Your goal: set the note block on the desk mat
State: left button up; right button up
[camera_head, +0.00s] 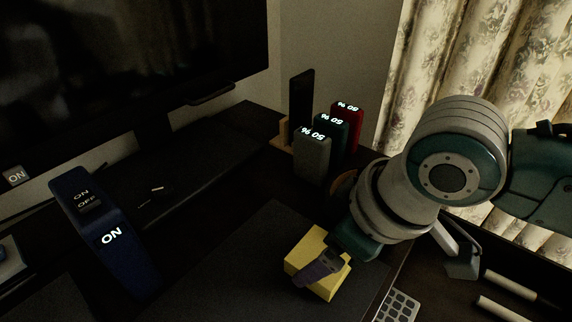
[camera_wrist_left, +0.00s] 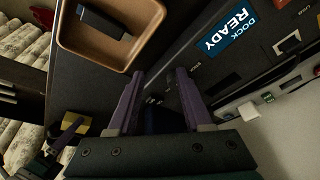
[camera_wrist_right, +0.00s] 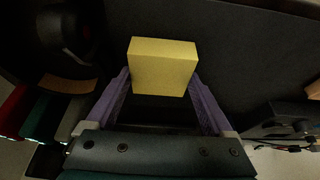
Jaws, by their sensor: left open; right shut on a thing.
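The yellow note block (camera_head: 304,250) is held in my right gripper (camera_head: 318,272), over the right part of the dark desk mat (camera_head: 225,265). I cannot tell whether its underside touches the mat. In the right wrist view the note block (camera_wrist_right: 163,68) sits between the two purple fingertips of my right gripper (camera_wrist_right: 162,85). The left wrist view shows the note block (camera_wrist_left: 72,137) too, at lower left. My left gripper (camera_wrist_left: 157,80) is open and empty there; it is outside the head view.
Grey (camera_head: 312,158), teal and red power banks stand behind the mat near a phone on a stand. A blue switch unit (camera_head: 100,230) stands at left, below a monitor (camera_head: 130,70). A tan tray (camera_wrist_left: 70,45) holds a black item. A white keypad (camera_head: 397,306) lies at lower right.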

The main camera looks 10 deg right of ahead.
jog(key=shift+f, duration=0.2)
pick_arm(q)
jog(key=shift+d, duration=0.1)
pick_arm(e)
jog(key=o, duration=1.1)
jog(key=shift+o, duration=0.2)
jog(key=p+v, duration=0.5)
jog(key=v, duration=0.7)
jog(key=s+a+m, duration=0.1)
jog(key=s+a, duration=0.2)
jog(key=s, duration=0.2)
pick_arm(q)
notch_tip(320, 180, up, 4)
jog(key=shift+r, duration=0.25)
pick_arm(e)
jog(key=s+d+f+m+h, duration=0.1)
jog(key=s+d+m+h, duration=0.1)
jog(key=s+d+m, duration=0.2)
jog(key=s+d, duration=0.3)
jog(key=shift+s+d+m+h, duration=0.2)
jog(key=shift+s+m+h, duration=0.1)
jog(key=shift+s, duration=0.1)
jog(key=shift+f, duration=0.1)
